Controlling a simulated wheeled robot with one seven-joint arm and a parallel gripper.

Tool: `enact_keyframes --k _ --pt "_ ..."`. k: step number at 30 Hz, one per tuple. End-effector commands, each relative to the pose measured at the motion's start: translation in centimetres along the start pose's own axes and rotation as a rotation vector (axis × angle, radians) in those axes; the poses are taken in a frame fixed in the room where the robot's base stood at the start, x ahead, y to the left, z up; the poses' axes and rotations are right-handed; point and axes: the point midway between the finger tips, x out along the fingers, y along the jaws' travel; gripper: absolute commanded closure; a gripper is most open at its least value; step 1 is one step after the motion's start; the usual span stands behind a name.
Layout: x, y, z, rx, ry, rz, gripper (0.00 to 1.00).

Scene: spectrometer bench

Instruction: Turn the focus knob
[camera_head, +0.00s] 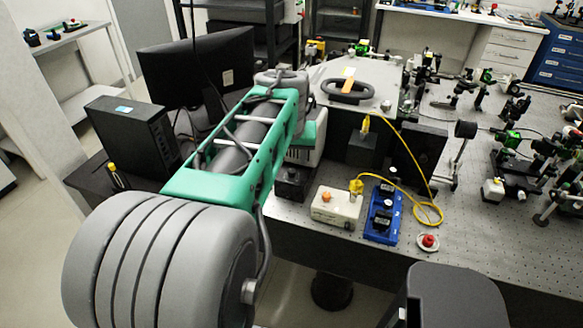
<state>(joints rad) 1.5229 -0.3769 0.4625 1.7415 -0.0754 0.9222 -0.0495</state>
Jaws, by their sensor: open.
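I cannot make out the focus knob for certain in the head view. A pale spectrometer-like instrument (320,78) with a black ring and an orange strip on top stands at the back middle of the bench. A cream box (336,206) with an orange knob (326,197) on top sits near the bench's front edge. My green and grey arm reaches from the lower left toward the bench middle. My gripper cannot be seen; my arm's links hide that area.
A blue unit with black parts (383,213) and a red button (428,241) are near the front edge. A yellow cable (403,184) loops across the bench. Optics posts (508,140) crowd the right. A black monitor (197,66) and computer case (131,137) stand left.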

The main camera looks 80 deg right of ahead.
Motion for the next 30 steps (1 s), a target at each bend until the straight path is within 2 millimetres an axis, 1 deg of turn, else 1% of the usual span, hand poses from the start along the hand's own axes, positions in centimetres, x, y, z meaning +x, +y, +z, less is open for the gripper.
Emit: enact_keyframes --k 7,9,12,20,30 --pt "4.7 -0.1 0.1 -0.002 -0.005 -0.002 0.59" --pt "5.7 -0.1 0.1 -0.002 -0.003 -0.001 0.59" --pt "6.6 -0.1 0.1 -0.003 -0.001 -0.001 0.59" --pt "6.8 -0.2 0.1 -0.003 -0.001 -0.001 0.6" --pt "6.8 -0.2 0.1 -0.003 -0.001 -0.001 0.88"
